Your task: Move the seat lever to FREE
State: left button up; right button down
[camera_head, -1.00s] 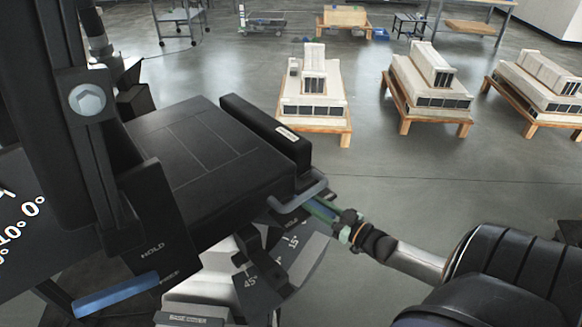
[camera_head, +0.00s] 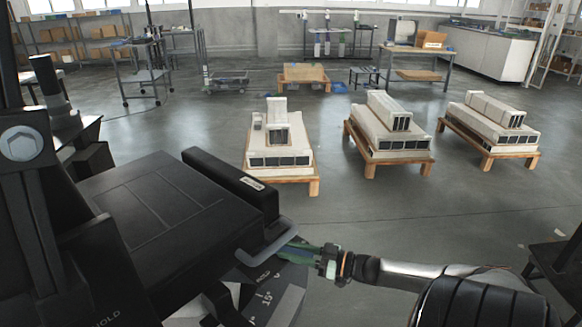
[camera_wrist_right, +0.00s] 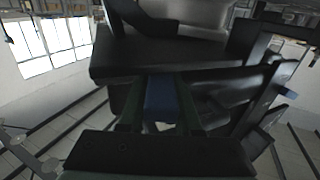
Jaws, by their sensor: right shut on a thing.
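The seat lever (camera_head: 268,246), a blue-grey bent handle, sticks out at the right front corner of the black seat (camera_head: 170,205). My right gripper (camera_head: 290,249), with green fingers, reaches it from the right and is shut on it. In the right wrist view, a blue piece of the lever (camera_wrist_right: 161,98) sits between the two fingers (camera_wrist_right: 160,112). Below the lever, a dark scale plate (camera_head: 268,290) shows HOLD and 15°; no FREE mark is readable on it. My left gripper is not in view.
Black upright column parts (camera_head: 25,145) stand at the left, and a HOLD label is partly visible at the lower left. Several pale models on wooden pallets (camera_head: 390,135) stand beyond. The grey floor between them and the seat is clear.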

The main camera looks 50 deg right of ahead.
jog(key=c, duration=0.9)
grip_release()
jog(key=shift+s+a, duration=0.1)
jog(key=o, duration=0.3)
jog(key=p+v, duration=0.2)
jog(key=v, duration=1)
jog(key=shift+s, duration=0.2)
jog(key=shift+d, duration=0.2)
